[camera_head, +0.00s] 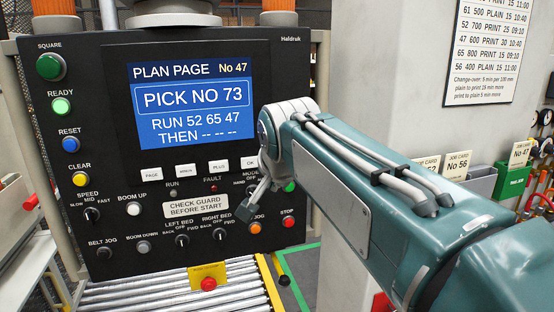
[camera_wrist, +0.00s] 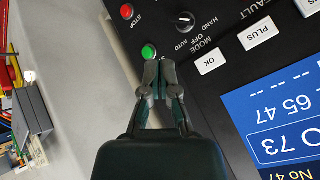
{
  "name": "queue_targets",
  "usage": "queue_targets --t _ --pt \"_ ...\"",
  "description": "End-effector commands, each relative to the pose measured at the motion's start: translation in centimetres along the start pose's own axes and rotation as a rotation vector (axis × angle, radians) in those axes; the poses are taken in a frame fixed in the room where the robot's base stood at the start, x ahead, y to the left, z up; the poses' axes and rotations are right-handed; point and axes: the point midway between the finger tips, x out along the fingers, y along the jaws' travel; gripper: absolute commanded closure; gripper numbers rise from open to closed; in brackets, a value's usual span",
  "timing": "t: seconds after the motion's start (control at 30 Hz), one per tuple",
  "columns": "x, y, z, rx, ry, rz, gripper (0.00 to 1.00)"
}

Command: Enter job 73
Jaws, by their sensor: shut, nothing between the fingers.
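The black control panel (camera_head: 110,120) carries a blue screen (camera_head: 191,106) reading PLAN PAGE No 47, PICK NO 73, RUN 52 65 47, THEN with dashes. Below it sit white PAGE (camera_head: 152,174), MINUS (camera_head: 185,170), PLUS (camera_head: 218,165) and OK (camera_head: 250,162) keys. In the wrist view, OK (camera_wrist: 211,62) and PLUS (camera_wrist: 258,34) lie right of my fingers. My gripper (camera_head: 247,211) is shut and empty in front of the panel's lower right. In the wrist view its fingertips (camera_wrist: 160,66) appear beside the green button (camera_wrist: 148,52); contact cannot be told.
A mode switch (camera_wrist: 185,20) and red STOP button (camera_wrist: 127,12) are nearby. The ready lamp (camera_head: 61,106) glows green. A job list (camera_head: 490,50) hangs on the pillar, with job cards (camera_head: 457,164) below it. Rollers (camera_head: 170,296) run under the panel.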

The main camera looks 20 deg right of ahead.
Motion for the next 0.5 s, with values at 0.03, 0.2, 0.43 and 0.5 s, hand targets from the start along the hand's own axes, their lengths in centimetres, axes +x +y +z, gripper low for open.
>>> queue_targets --t 0.03,0.2,0.43,0.5 --pt "-0.1 -0.3 0.4 -0.004 0.000 0.000 1.00" --pt "-0.2 -0.7 0.9 -0.008 0.002 0.002 1.00" --pt "-0.1 0.3 -0.1 0.001 -0.003 -0.002 1.00" --pt "0.1 0.6 -0.5 0.004 -0.004 -0.003 1.00"
